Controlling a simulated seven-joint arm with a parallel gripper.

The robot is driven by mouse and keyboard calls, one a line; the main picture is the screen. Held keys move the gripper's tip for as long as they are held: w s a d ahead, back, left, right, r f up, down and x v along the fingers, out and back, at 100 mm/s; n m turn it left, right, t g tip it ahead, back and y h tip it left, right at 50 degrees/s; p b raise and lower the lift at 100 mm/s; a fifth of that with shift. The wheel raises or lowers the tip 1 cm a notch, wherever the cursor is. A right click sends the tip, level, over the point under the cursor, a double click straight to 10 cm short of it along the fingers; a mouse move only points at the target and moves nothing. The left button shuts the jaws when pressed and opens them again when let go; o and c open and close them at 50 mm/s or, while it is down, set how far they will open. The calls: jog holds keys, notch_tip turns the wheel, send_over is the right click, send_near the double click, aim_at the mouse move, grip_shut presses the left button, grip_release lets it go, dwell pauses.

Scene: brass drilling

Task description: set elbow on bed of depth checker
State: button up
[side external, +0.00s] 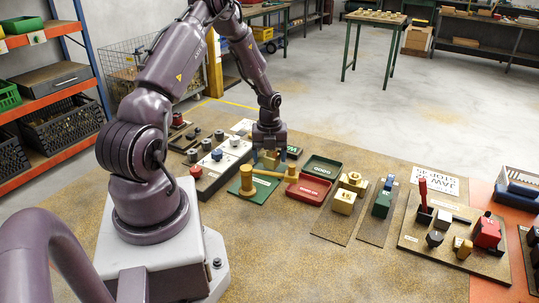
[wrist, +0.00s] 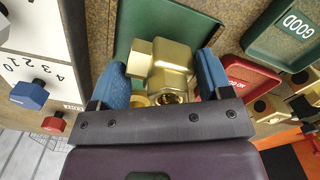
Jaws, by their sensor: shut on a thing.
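My gripper (wrist: 162,85) is shut on a brass elbow (wrist: 172,62), with one blue fingertip on each side of it. In the wrist view the elbow's blocky body is between the fingers and a squared arm juts to the left. In the side view my gripper (side external: 268,152) holds it low over the back of a green plate (side external: 262,192). Brass pieces stand at that plate's left and right. No label marks the depth checker; a yellow device (side external: 344,202) and a green device (side external: 382,205) stand on boards to the right, and I cannot tell which it is.
A red tray (side external: 308,190) and a dark green tray (side external: 322,166) lie just right of my gripper. A white panel with knobs (side external: 222,160) is on the left. A board with a red block (side external: 487,232) is at far right. The front of the table is clear.

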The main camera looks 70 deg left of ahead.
jog(key=shift+f, duration=0.7)
dwell(0.6)
jog(key=o, duration=1.3)
jog(key=shift+o, duration=0.2)
jog(key=shift+r, duration=3.5)
